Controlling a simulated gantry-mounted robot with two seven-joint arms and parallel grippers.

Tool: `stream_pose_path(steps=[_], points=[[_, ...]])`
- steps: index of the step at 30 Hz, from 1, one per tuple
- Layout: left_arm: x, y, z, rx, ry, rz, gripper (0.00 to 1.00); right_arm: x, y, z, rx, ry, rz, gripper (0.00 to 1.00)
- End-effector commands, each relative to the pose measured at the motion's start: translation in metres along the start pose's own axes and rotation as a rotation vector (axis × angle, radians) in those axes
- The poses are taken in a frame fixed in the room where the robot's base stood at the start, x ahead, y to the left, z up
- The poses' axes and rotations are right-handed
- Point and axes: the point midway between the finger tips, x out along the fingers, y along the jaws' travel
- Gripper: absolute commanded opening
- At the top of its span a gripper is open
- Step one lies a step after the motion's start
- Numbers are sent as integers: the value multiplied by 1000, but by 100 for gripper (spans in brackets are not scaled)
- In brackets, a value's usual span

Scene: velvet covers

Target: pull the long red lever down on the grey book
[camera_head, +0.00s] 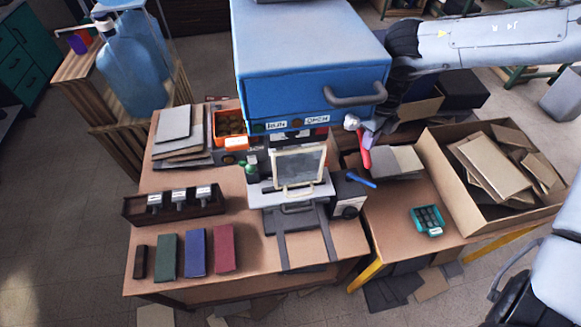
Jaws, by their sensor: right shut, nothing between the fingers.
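The blue press (300,50) stands at the back middle of the bench, with labels on its front. The long red lever (366,156) is at the press's right side and hangs nearly upright. My right gripper (371,126) is shut and empty at the lever's upper end; I cannot tell whether it touches the lever. Under the press, a pale-framed plate (298,168) stands tilted over a light grey bed (290,197). A grey book is not clearly distinguishable there; the frame and press cover part of the bed. My left gripper is not in view.
A blue-handled lever (361,179) sits on a dark box right of the bed. A cardboard box of boards (443,178) and a teal keypad (427,220) are at right. Green, blue (195,253) and maroon books lie front left, behind them a stamp rack (133,206).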

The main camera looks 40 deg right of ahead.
Motion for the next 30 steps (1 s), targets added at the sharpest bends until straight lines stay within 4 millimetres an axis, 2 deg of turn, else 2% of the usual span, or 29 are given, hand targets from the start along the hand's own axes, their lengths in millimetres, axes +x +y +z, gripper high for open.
stream_pose_path(steps=[18, 30], points=[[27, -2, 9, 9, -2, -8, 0, 32, -10, 18, -1, -3, -1, 0], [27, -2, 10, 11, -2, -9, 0, 33, -10, 19, -1, -3, 0, 0]])
